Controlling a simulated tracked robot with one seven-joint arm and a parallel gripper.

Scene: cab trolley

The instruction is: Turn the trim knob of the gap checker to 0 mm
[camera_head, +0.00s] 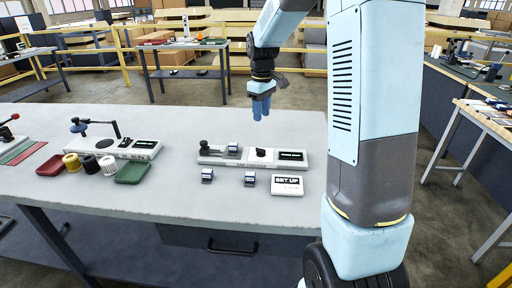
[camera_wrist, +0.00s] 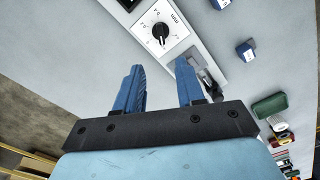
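The gap checker (camera_head: 232,160) is a long light-grey unit on the table, with a black post at its left and a dark display (camera_head: 292,155) at its right. Its trim knob (camera_head: 262,153) is black on a white plate. In the wrist view the knob (camera_wrist: 160,31) sits inside a numbered mm dial; its small white mark appears at the lower side, but the exact reading is too small to tell. My gripper (camera_head: 261,104) hangs above the table behind the checker. In the wrist view its two blue fingers (camera_wrist: 158,68) are apart with nothing between them, and the knob lies beyond the fingertips.
Small blue blocks (camera_head: 207,175) (camera_head: 250,179) and a SET UP card (camera_head: 287,185) lie in front of the checker. Spools (camera_head: 90,163), a green tray (camera_head: 132,172) and another device (camera_head: 128,148) stand to the left. The table between these and the checker is clear.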

